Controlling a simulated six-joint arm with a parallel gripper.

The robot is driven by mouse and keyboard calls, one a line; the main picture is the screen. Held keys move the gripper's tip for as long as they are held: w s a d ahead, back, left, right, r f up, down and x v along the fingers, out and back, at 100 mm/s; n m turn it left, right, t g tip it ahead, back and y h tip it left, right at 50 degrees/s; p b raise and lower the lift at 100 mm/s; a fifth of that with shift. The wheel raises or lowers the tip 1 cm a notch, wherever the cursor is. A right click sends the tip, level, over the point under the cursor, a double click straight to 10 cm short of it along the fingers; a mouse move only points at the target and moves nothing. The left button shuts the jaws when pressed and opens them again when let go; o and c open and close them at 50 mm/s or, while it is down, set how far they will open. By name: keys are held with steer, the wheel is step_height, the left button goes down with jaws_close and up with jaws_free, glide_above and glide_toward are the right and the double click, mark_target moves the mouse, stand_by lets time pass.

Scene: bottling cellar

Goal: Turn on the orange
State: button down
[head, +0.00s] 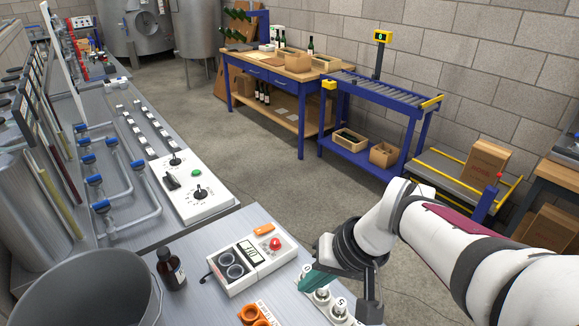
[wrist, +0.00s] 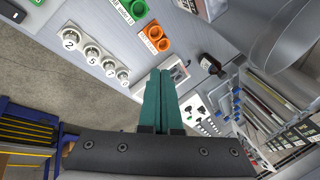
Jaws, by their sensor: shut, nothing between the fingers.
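A small orange block-shaped piece (head: 264,230), possibly a switch, sits at the far edge of a white device (head: 240,283) with a display and a red button (head: 275,243). Two orange rings on a labelled white plate (head: 248,314) show at the bottom edge of the head view; the orange rings (wrist: 155,39) also show in the wrist view. My gripper (head: 308,284) has teal fingers, shut and empty, right of the white device and above a row of numbered knobs (head: 338,308). The fingers (wrist: 168,75) point toward the bench in the wrist view, partly covering the white device.
A dark bottle (head: 171,268) stands left of the device, beside a large grey bucket (head: 85,290). A white control box with dials and a green button (head: 196,173) lies farther back. A green ring (wrist: 137,9) is beside the orange ones. Concrete floor is open beyond the bench.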

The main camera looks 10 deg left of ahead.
steer(key=w+a+f+n+t+y, duration=0.1)
steer(key=w+a+f+n, duration=0.1)
steer(key=w, duration=0.6)
steer(key=w+a+f+n+t, duration=0.1)
steer(key=w+a+f+n, duration=0.1)
steer(key=w, duration=0.6)
steer(key=w+a+f+n+t+y, duration=0.1)
steer(key=w+a+f+n, duration=0.2)
steer(key=w, duration=0.5)
steer(key=shift+w+a+f+t+y, duration=0.3)
steer(key=shift+w+a+f, duration=0.1)
steer(key=shift+a, duration=0.4)
glide_above(264, 229)
steer(key=s, duration=0.2)
steer(key=f, duration=0.7)
steer(key=shift+w+d, duration=0.15)
steer(key=shift+d, duration=0.2)
steer(key=shift+a+f, duration=0.2)
steer(key=shift+f, duration=1.8)
steer(key=shift+a, duration=0.1)
